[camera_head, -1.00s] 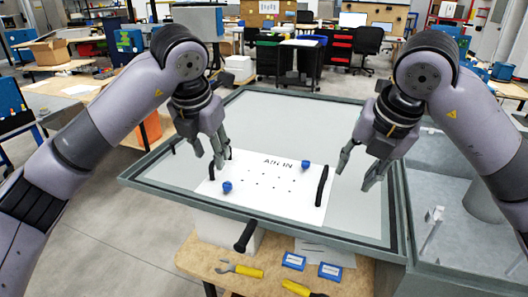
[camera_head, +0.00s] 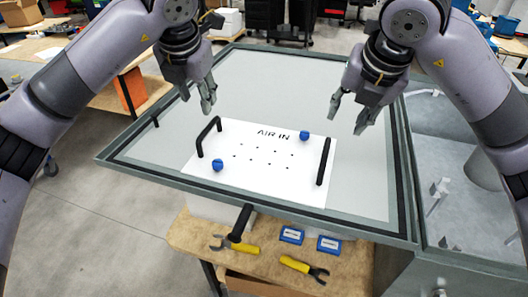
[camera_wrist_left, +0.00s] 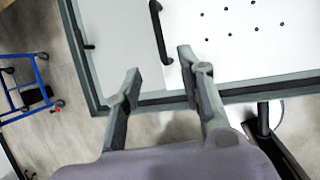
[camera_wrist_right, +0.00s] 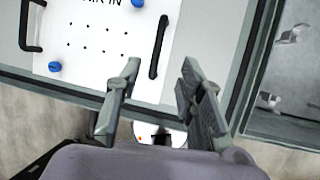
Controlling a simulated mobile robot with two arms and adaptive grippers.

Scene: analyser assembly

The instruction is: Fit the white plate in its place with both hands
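The white plate (camera_head: 262,172), marked "AIR IN", lies flat on the grey framed panel (camera_head: 365,205), towards its front edge. It has a black handle at each side, the left handle (camera_head: 208,137) and the right handle (camera_head: 323,161). Two blue knobs (camera_head: 218,165) (camera_head: 304,135) sit on it, with several small holes between. My left gripper (camera_head: 197,104) is open and empty above and behind the left handle. My right gripper (camera_head: 346,123) is open and empty above and behind the right handle. Both wrist views show open fingers with the handles beyond them.
Below, a wooden table (camera_head: 195,235) holds yellow-handled tools (camera_head: 295,265) and blue boxes (camera_head: 329,244). A grey basin-like section (camera_head: 465,165) adjoins on the right. The panel behind the plate is clear.

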